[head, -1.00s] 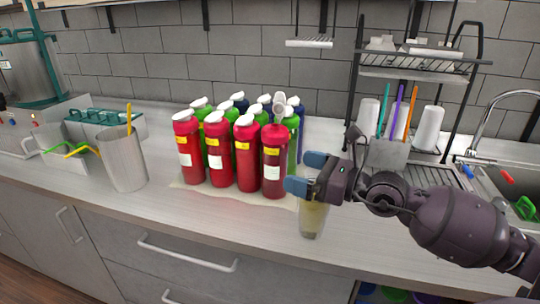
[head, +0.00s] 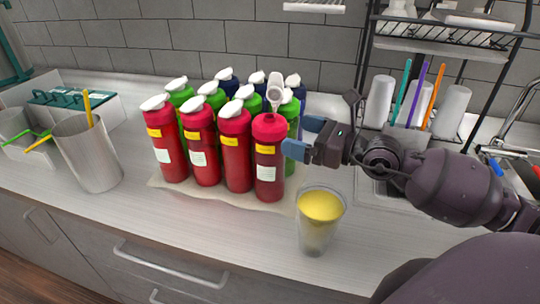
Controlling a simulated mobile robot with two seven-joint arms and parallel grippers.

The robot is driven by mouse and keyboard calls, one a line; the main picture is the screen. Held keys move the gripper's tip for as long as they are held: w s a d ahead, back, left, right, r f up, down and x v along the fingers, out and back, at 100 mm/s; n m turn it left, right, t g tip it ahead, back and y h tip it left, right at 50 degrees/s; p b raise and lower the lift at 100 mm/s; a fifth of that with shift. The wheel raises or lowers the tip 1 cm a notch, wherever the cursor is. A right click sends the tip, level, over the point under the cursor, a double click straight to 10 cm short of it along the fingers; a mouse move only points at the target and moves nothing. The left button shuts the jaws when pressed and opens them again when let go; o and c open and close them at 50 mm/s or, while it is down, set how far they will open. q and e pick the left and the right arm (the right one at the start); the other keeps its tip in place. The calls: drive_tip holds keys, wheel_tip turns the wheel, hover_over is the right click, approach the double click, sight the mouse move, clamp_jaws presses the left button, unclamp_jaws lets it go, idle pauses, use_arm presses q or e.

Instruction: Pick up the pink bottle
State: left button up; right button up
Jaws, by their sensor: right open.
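A front row of red-pink bottles with yellow and white labels stands on a mat; none shows as a clearly separate pink. The rightmost front bottle (head: 269,160) has a red top and, above it, a grey-white nozzle; I cannot tell whether the nozzle belongs to it or to a bottle behind. The others in that row, such as the leftmost bottle (head: 165,145), have white caps. My right gripper (head: 304,137) is open and empty, its blue fingertips just right of the rightmost front bottle, in front of the green bottle behind. My left gripper is not in view.
A clear cup with yellow contents (head: 320,207) stands on the counter below my right gripper. A metal tumbler (head: 88,155) is at left. A black rack (head: 440,40) with cups stands at right.

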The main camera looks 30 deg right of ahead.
sight(285, 157)
wheel_tip(285, 157, down, 8)
drive_tip(key=shift+r+b, duration=0.25)
drive_tip(key=shift+b, duration=0.3)
drive_tip(key=shift+w+a+r, duration=0.25)
drive_tip(key=shift+w, duration=0.05)
drive_tip(key=shift+w+a, duration=0.25)
drive_tip(key=shift+w, duration=0.25)
drive_tip(key=p+x, duration=0.1)
drive_tip(key=x, duration=0.3)
drive_tip(key=shift+w+a, duration=0.2)
drive_tip(key=shift+w, duration=0.1)
drive_tip(key=shift+w+a, duration=0.2)
drive_tip(key=shift+w, duration=0.2)
